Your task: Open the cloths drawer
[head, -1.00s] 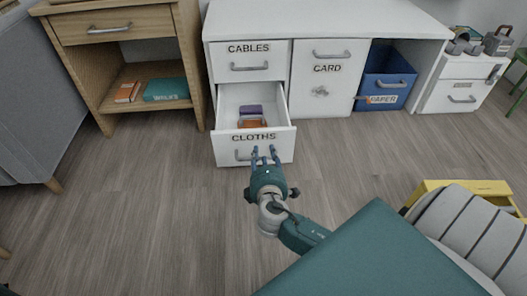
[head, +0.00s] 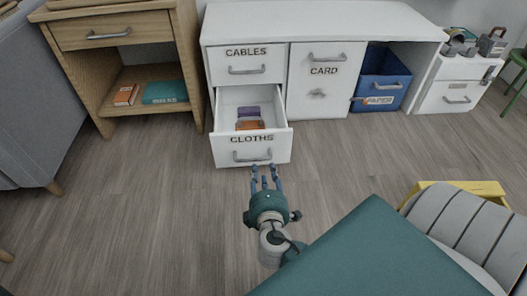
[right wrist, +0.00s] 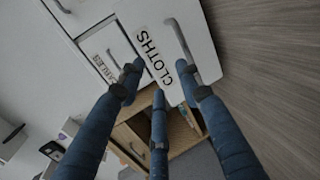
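The cloths drawer (head: 228,151) is pulled out from the white desk, below the cables drawer. A purple folded cloth (head: 248,112) and an orange one (head: 250,125) lie inside it. Its grey handle (head: 252,156) is on the front under the CLOTHS label. My right gripper (head: 265,177) is just in front of the drawer, fingers spread, empty and apart from the handle. In the right wrist view the fingers (right wrist: 160,85) are open, with the handle (right wrist: 184,45) beyond them. My left gripper is not in view.
A wooden nightstand (head: 190,70) stands left of the desk. The card door (head: 316,95), a blue paper bin (head: 380,88) and a small white cabinet (head: 450,98) are to the right. A yellow-framed item (head: 480,188) is at the lower right. The floor before the drawer is clear.

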